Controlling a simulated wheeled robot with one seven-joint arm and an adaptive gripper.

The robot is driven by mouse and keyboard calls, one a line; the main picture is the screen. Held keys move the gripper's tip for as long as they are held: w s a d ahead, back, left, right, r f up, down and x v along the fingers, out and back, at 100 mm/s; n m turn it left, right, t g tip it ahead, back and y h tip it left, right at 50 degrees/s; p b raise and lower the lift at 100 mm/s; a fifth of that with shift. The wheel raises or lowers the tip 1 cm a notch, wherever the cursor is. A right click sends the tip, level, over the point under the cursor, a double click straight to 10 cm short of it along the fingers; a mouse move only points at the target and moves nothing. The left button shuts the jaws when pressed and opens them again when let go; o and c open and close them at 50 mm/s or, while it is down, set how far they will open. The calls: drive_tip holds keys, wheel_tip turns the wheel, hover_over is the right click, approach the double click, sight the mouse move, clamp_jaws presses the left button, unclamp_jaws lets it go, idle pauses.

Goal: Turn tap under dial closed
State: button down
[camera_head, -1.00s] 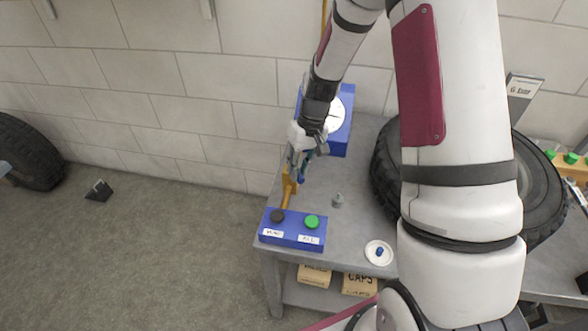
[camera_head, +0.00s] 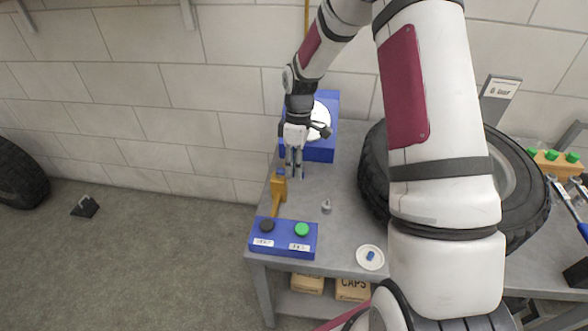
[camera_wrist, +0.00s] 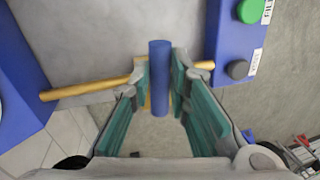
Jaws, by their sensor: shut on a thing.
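The tap has a blue lever handle (camera_wrist: 159,78) on a yellow pipe (camera_wrist: 90,89). In the wrist view the handle stands between my gripper's two green-padded fingers, lying across the pipe. My gripper (camera_head: 292,170) is shut on this handle. In the head view it points down beside the yellow tap body (camera_head: 279,187), and the fingers hide part of the handle. The white dial (camera_head: 319,120) is on a blue box (camera_head: 322,152) behind and to the right of my gripper. The dial's reading is too small to make out.
A blue button box (camera_head: 283,240) with black and green buttons stands at the bench's front left. A small grey piece (camera_head: 326,206) and a white dish (camera_head: 370,258) are on the bench. A large tire (camera_head: 372,175) lies to the right.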

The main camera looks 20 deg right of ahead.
drive_tip(key=shift+w+d+n, duration=0.1)
drive_tip(key=shift+w+n, duration=0.1)
drive_tip(key=shift+n, duration=0.4)
drive_tip(key=c, duration=1.5)
unclamp_jaws()
drive_tip(key=shift+w, duration=0.1)
drive_tip(key=r, duration=0.4)
drive_tip(key=w+d+r, duration=0.1)
drive_tip(key=r, duration=0.2)
drive_tip(key=w+r, duration=0.1)
drive_tip(key=r, duration=0.3)
drive_tip(key=shift+d+r, duration=0.2)
drive_tip(key=shift+r, duration=0.15)
